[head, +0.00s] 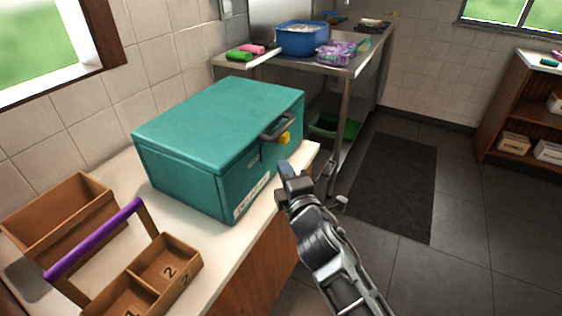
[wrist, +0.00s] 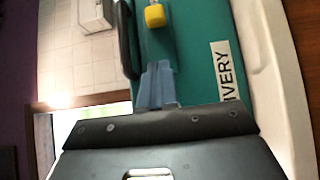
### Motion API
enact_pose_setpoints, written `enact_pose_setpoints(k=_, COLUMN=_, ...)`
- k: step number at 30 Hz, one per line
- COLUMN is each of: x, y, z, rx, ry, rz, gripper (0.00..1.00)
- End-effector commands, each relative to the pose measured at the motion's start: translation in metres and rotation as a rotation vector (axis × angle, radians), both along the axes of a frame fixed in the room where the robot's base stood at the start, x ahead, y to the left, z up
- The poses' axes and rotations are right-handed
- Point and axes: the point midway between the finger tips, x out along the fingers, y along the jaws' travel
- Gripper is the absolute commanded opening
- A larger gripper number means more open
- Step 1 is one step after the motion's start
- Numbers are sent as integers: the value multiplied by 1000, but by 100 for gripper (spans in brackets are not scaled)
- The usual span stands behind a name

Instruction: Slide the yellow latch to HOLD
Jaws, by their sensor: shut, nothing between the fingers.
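The yellow latch (head: 284,138) is a small block on the front of the teal box (head: 215,105), just below the box's dark handle (head: 277,126). In the wrist view the yellow latch (wrist: 155,16) shows near the top, beside the dark handle (wrist: 126,40). My gripper (head: 285,170) is shut and empty, in front of the box and a little below the latch. In the wrist view its blue-grey fingertips (wrist: 158,70) point toward the latch with a gap between them. No HOLD marking is readable; a white label on the box front reads partly "IVERY" (wrist: 226,70).
The box stands on a pale counter (head: 215,248). A brown open box (head: 62,215) and a divided wooden caddy with a purple handle (head: 95,238) sit at its left. A metal table (head: 330,68) with a blue tub (head: 302,40) stands behind.

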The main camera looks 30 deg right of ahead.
Motion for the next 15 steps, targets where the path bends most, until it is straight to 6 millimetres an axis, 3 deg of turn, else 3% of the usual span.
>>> enact_pose_setpoints(k=6, x=-33, y=5, z=-2, rx=0, ry=2, rz=0, gripper=0)
enact_pose_setpoints(k=15, x=-44, y=7, z=0, rx=0, ry=0, rz=0, gripper=0)
